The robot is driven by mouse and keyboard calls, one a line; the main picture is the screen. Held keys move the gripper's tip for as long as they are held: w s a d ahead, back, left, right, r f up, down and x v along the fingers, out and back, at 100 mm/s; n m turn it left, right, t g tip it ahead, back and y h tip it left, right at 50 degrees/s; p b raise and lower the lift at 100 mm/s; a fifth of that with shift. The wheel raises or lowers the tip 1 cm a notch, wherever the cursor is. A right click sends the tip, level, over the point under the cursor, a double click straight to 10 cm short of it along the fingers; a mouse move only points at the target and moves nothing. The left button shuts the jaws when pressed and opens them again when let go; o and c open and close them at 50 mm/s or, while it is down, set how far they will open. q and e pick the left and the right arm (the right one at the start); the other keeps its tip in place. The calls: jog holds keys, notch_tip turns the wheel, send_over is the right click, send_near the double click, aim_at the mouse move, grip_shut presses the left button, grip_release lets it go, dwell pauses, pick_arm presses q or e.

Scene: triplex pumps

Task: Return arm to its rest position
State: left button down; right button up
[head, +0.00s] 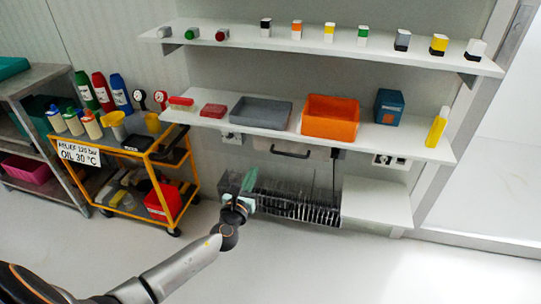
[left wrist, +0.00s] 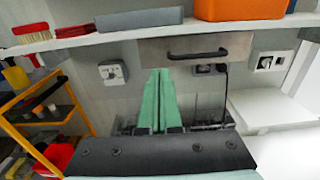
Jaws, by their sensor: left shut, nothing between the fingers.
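My left arm comes in from the lower left of the head view. Its gripper (head: 248,181) is in front of the wire rack under the lower shelf. In the left wrist view the two green fingers (left wrist: 158,100) lie together, with nothing between them. They point toward the wall below the drawer with the black handle (left wrist: 197,55), and look clear of it. My right arm and gripper do not show in either view.
A lower shelf (head: 391,146) holds a grey bin (head: 261,112) and an orange bin (head: 330,117). The wire rack (head: 300,207) is below it. A yellow cart (head: 152,151) with bottles and a funnel stands at left. The floor in front is clear.

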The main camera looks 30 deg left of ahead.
pick_arm(q)
jog(key=s+d+f+n+g+h, duration=0.2)
jog(key=s+d+f+n, duration=0.2)
jog(key=s+d+n, duration=0.5)
jog(key=s+d+f+n+g+h, duration=0.3)
jog(key=s+d+f+n, duration=0.2)
jog(key=s+n, duration=0.5)
jog(key=s+d+r+n+h, duration=0.2)
jog(key=s+d+r+n, duration=0.3)
jog(key=n, duration=0.6)
jog(key=s+a+r+n+g+p, duration=0.1)
jog(key=s+r+g+p, duration=0.2)
jog(key=p, duration=1.7)
notch_tip(320, 180, up, 4)
jog(key=shift+s+a+r+y, duration=0.25)
jog(key=shift+s+y, duration=0.05)
jog(key=shift+s, duration=0.5)
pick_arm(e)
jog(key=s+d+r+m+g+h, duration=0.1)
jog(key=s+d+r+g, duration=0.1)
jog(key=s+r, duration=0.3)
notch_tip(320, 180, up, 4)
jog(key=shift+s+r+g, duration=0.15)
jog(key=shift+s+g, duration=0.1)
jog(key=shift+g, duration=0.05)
